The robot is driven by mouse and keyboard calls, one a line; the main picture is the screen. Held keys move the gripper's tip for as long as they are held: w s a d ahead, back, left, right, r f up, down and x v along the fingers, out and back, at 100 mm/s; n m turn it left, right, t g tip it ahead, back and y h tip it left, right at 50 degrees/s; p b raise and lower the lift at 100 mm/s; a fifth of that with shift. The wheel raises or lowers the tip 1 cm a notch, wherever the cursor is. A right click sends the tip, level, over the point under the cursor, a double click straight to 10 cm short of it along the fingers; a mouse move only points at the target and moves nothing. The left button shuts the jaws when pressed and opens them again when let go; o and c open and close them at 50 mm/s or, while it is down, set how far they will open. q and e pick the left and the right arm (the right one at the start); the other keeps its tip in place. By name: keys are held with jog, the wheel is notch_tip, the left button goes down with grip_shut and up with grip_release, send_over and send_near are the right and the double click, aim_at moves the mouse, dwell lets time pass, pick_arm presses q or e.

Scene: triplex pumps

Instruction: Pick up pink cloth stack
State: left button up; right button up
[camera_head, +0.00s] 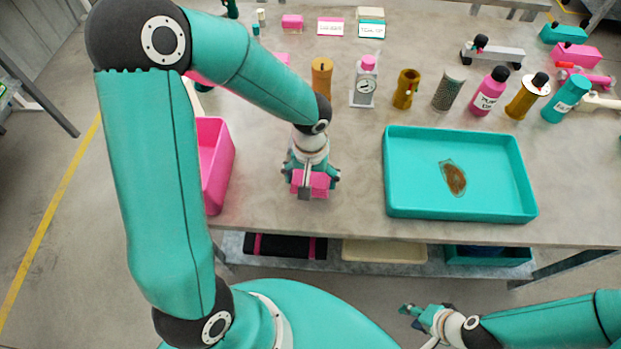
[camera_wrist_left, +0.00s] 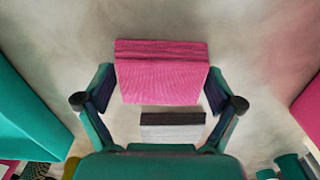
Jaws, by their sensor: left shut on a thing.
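The pink cloth stack (camera_head: 320,184) is at the near part of the table, between the pink bin and the teal tray. My left gripper (camera_head: 312,178) points down over it and is shut on it. In the left wrist view the folded pink stack (camera_wrist_left: 162,78) sits between the two fingers of my left gripper (camera_wrist_left: 160,88), one at each side. I cannot tell whether the stack touches the table. My right gripper (camera_head: 428,316) is low in the head view, in front of the table and away from the stack; its finger opening is unclear.
The pink bin (camera_head: 222,165) stands left of the stack. The teal tray (camera_head: 460,212), with a brown stained piece (camera_head: 454,178) inside, stands right. Bottles and metal parts line the table behind. A grey-and-white block (camera_wrist_left: 172,127) shows below the stack in the wrist view.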

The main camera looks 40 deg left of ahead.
aim_at(311, 179)
pick_arm(q)
notch_tip(311, 179, up, 20)
jog(key=shift+r+p, duration=0.1)
jog(key=shift+p, duration=0.3)
